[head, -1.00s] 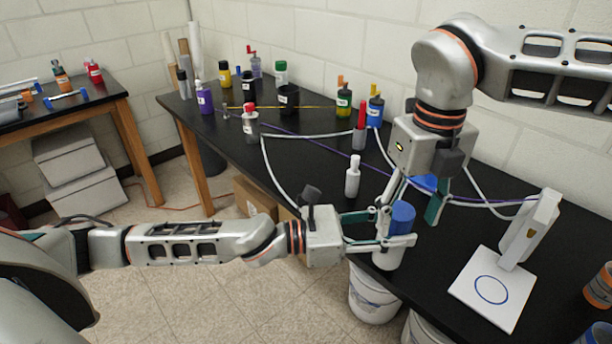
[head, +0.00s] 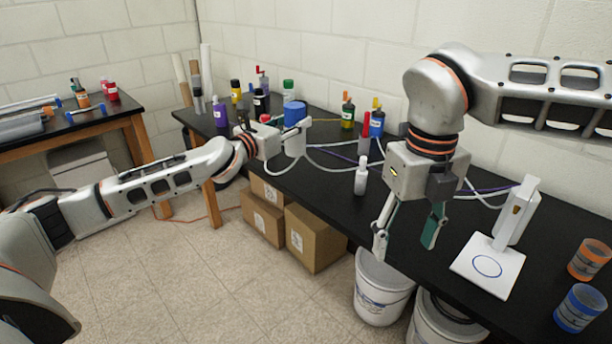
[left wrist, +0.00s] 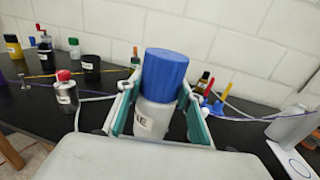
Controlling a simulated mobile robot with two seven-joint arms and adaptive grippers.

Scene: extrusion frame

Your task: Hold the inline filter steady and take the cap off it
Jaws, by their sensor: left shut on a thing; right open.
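The inline filter shows as a white cylinder (head: 295,147) with a wide blue cap (head: 294,112). My left gripper (head: 297,134) is shut around its white body, below the cap, and holds it roughly upright by the bench's front edge. In the left wrist view the blue cap (left wrist: 165,75) sits on the white body (left wrist: 154,116), between both fingers. Part of a label ending in "NE" shows; the rest is hidden. My right gripper (head: 406,243) is open and empty, pointing down over the front of the bench, well to the right of the filter.
A small white bottle (head: 360,178) stands between my grippers on the black bench. A white stand (head: 487,266) is at the right, near orange (head: 589,260) and blue (head: 579,308) cups. Boxes (head: 315,238) and buckets are below.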

